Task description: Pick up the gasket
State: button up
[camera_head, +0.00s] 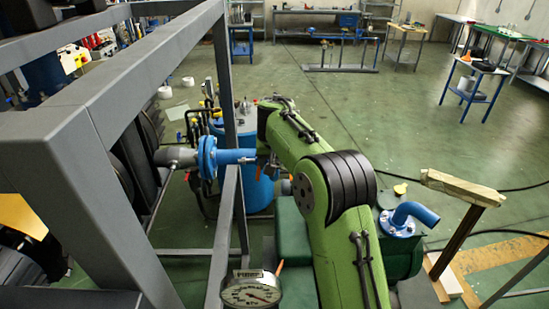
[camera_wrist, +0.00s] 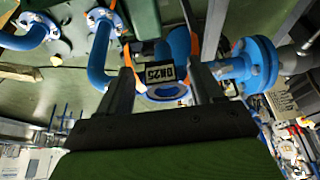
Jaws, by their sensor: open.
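No loose gasket can be made out with certainty. In the wrist view, a small dark tag marked DN25 (camera_wrist: 160,73) with a blue ring (camera_wrist: 167,95) below it shows between the fingers; I cannot tell whether this is the gasket. My gripper (camera_wrist: 162,68) is open, with one finger on each side of the tag, and no contact is visible. A blue flanged pipe (camera_wrist: 255,66) is just right of the fingers. In the head view, the blue flange (camera_head: 207,158) and pipe are left of my green arm, which largely hides the gripper.
A grey steel frame (camera_head: 150,75) stands close on the left. A pressure gauge (camera_head: 250,292) is at the lower middle. A blue drum (camera_head: 247,190) stands behind the pipe. A blue elbow pipe (camera_head: 412,211) and a wooden-topped post (camera_head: 463,187) are on the right. Open floor lies beyond.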

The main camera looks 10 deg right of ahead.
jog(key=shift+s+a+r, duration=0.1)
jog(key=shift+s, duration=0.1)
jog(key=c, duration=1.1)
jog(key=shift+r, duration=0.1)
